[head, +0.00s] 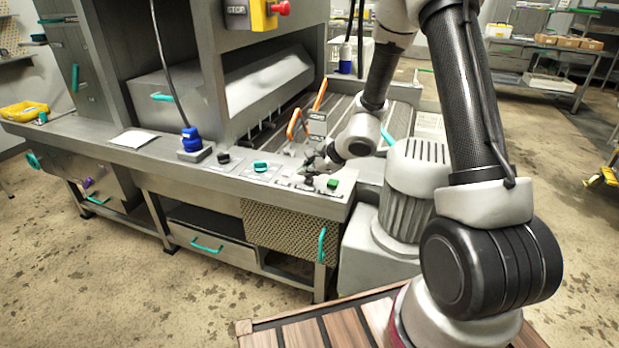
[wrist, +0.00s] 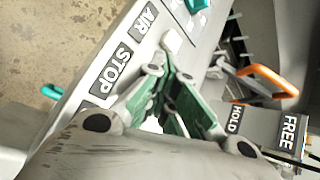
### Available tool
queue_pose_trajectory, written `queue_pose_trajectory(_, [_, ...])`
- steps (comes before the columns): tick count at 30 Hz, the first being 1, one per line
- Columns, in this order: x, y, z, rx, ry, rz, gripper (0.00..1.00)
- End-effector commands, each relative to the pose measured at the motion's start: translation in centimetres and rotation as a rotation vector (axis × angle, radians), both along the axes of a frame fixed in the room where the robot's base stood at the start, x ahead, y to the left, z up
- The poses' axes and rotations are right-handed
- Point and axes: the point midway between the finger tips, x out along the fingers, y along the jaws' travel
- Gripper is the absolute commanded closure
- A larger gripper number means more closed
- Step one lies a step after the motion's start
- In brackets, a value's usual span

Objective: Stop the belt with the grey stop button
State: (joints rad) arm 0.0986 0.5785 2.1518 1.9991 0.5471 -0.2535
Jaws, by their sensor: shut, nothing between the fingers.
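I cannot tell whether the tips touch anything. In the head view, my gripper (head: 312,164) is low over the right part of the control panel (head: 238,177). The grey button cannot be made out there.
An orange handle (head: 293,125) rises behind. A grey ribbed motor housing (head: 408,185) stands to the right.

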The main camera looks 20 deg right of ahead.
Motion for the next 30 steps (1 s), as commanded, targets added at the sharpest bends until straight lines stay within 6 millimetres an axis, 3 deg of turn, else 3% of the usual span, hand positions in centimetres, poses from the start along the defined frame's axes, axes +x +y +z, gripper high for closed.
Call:
queue_pose_trajectory(12, [0.0, 0.0, 1.7, -0.001, 0.000, 0.001, 1.00])
queue_pose_trajectory(23, [0.0, 0.0, 2.0, -0.001, 0.000, 0.001, 1.00])
queue_pose_trajectory(30, [0.0, 0.0, 4.2, -0.001, -0.003, 0.002, 1.00])
